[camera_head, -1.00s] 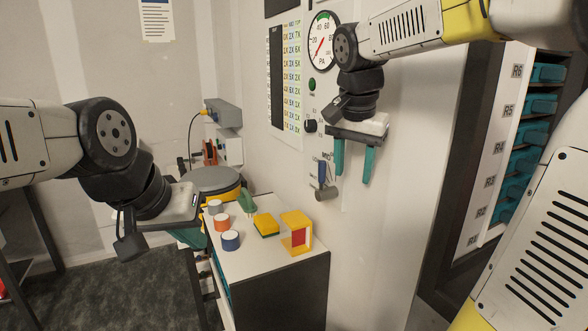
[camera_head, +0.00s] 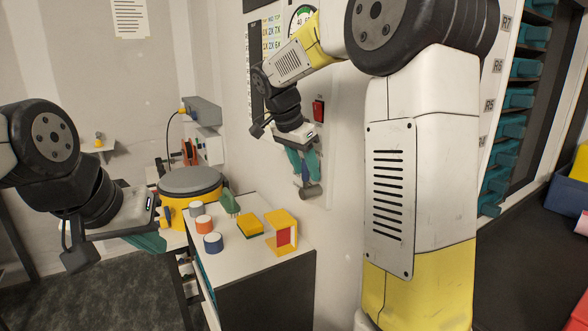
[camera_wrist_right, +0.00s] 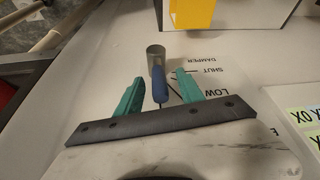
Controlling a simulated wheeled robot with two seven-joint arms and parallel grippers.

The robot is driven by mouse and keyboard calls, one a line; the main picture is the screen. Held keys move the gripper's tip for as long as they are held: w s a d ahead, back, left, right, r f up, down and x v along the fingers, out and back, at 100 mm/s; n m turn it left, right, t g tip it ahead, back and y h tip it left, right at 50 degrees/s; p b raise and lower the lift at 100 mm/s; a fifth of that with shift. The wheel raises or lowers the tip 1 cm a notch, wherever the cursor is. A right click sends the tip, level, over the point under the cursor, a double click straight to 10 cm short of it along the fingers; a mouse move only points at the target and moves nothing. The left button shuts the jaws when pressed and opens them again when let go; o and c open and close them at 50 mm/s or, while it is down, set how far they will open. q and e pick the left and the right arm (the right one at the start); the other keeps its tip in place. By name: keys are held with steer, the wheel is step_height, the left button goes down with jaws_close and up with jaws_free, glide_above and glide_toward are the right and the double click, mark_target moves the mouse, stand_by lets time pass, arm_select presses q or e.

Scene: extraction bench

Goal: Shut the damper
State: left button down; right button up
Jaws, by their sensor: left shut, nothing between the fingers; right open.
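The damper lever has a blue part (camera_wrist_right: 159,85) and a grey cylinder (camera_wrist_right: 155,56) at one end. In the right wrist view, the words DAMPER, SHUT and LOW are printed on the wall panel beside it. In the head view, the grey cylinder (camera_head: 311,191) shows below my right gripper (camera_head: 303,166). My right gripper is open, with its teal fingers on either side of the blue part in the right wrist view (camera_wrist_right: 158,92). I cannot tell whether they touch it. My left gripper (camera_head: 150,242) is shut and empty, away from the lever at the left.
A white-topped cabinet (camera_head: 238,262) stands below the lever, with several coloured knobs, a yellow block (camera_head: 249,224) and a yellow holder (camera_head: 281,232) on it. A yellow drum with a grey lid (camera_head: 190,181) is behind. A teal-bin rack (camera_head: 510,125) stands at the right.

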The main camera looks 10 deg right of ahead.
steer(key=shift+f, duration=0.2)
jaws_close()
stand_by(1.3)
